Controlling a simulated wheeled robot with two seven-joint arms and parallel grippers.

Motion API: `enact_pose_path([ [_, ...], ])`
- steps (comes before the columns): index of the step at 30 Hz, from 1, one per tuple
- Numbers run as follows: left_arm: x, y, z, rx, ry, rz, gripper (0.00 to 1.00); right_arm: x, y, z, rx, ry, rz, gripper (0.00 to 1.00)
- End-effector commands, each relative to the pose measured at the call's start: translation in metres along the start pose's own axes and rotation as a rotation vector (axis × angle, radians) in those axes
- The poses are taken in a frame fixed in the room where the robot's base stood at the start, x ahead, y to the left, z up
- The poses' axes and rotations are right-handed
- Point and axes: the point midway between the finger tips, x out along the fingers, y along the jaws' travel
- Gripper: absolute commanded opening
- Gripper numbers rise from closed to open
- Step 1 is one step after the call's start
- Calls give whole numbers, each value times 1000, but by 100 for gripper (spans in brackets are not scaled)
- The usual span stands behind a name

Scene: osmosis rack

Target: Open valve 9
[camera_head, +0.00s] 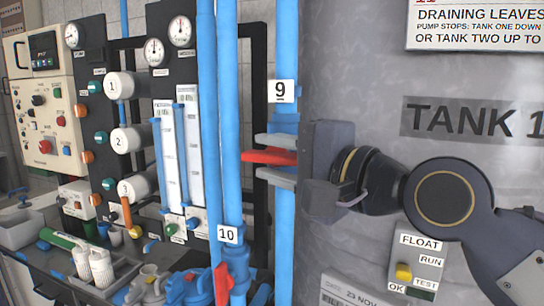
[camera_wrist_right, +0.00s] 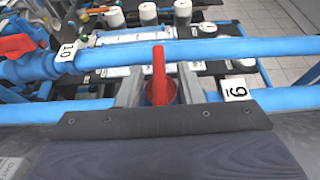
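Valve 9 has a red lever handle (camera_head: 272,157) on a vertical blue pipe (camera_head: 286,225), below the white label 9 (camera_head: 280,91). The handle points left in the head view, crosswise to its pipe. My right gripper (camera_head: 262,156) has one grey finger above the handle and one below it. In the right wrist view the red handle (camera_wrist_right: 159,68) stands between the two fingers of the right gripper (camera_wrist_right: 161,78), with a gap on both sides. The label 9 (camera_wrist_right: 236,89) is at the right there. The valve body is mostly hidden by the gripper. My left gripper is not in view.
The grey tank (camera_head: 350,80) stands close on the right. Valve 10, with a red handle (camera_head: 222,284) and label 10 (camera_head: 228,234), is at lower left of valve 9. Another blue pipe (camera_head: 228,120) runs just left. A bench with filter cartridges (camera_head: 100,268) is further left.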

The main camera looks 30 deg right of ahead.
Motion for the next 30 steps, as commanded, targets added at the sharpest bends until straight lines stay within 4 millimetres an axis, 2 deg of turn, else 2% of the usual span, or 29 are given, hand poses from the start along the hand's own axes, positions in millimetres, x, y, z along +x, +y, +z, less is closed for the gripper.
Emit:
enact_pose_path([
  [9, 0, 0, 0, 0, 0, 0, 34, 3, 0, 0, 0, 0, 0, 32],
  [17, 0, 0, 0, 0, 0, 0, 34, 3, 0, 0, 0, 0, 0, 0],
  [25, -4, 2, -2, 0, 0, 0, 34, 3, -1, 0, -5, 0, 11, 0],
  [30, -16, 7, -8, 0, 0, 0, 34, 3, -5, 0, -26, 1, 60, 0],
])
